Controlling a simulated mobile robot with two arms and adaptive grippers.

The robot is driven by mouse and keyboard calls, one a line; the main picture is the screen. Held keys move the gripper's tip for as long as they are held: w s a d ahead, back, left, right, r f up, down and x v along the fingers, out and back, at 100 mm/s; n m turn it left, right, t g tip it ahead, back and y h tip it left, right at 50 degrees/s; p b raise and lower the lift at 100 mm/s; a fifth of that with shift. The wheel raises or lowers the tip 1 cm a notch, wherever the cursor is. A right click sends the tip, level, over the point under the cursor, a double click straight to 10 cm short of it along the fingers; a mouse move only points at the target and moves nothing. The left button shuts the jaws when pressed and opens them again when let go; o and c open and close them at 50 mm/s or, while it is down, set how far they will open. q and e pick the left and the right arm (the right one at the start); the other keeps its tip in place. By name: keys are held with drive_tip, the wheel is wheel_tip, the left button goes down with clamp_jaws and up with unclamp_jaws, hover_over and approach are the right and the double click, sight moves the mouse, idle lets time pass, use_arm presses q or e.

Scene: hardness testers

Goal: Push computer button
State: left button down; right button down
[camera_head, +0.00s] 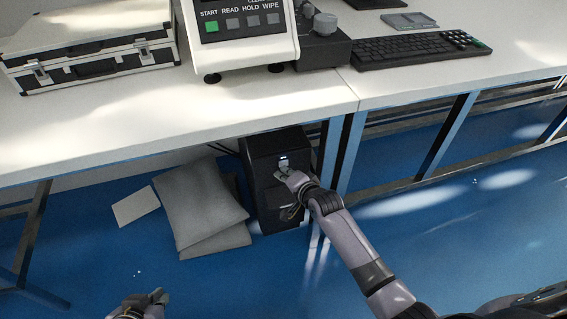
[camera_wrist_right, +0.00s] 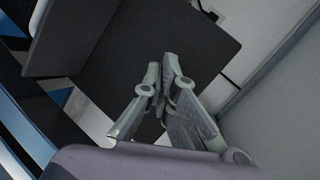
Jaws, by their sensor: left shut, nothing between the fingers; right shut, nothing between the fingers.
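A black computer tower (camera_head: 266,152) stands on the blue floor under the table. A small lit spot, perhaps the computer button (camera_head: 284,158), shows on its front near the top. My right gripper (camera_head: 283,170) is shut and empty, just below this spot at the tower's front. I cannot tell whether it touches the tower. In the right wrist view the shut fingers (camera_wrist_right: 168,62) show against a dark surface of the tower (camera_wrist_right: 205,50). My left gripper (camera_head: 158,295) is shut and empty, low over the floor at the bottom of the head view.
The white table (camera_head: 200,115) overhangs the tower, with a blue leg (camera_head: 345,155) just to its right. Grey cushions (camera_head: 198,200) and a white sheet (camera_head: 136,206) lie left of it. A tester (camera_head: 245,35), keyboard (camera_head: 410,48) and case (camera_head: 90,45) stand on the tables.

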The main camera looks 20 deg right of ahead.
drive_tip(key=shift+w, duration=0.4)
use_arm(q)
drive_tip(key=shift+s, duration=0.15)
idle(0.4)
use_arm(e)
drive_tip(key=shift+s+p, duration=0.5)
use_arm(q)
drive_tip(key=s+a+f+g, duration=0.1)
drive_tip(key=s+a+g, duration=0.1)
drive_tip(key=s, duration=0.4)
drive_tip(key=shift+f+g+y+p, duration=0.15)
drive_tip(key=shift+g+y+p, duration=0.2)
drive_tip(key=shift+g, duration=0.35)
use_arm(e)
drive_tip(key=shift+s, duration=0.35)
drive_tip(key=shift+s, duration=0.1)
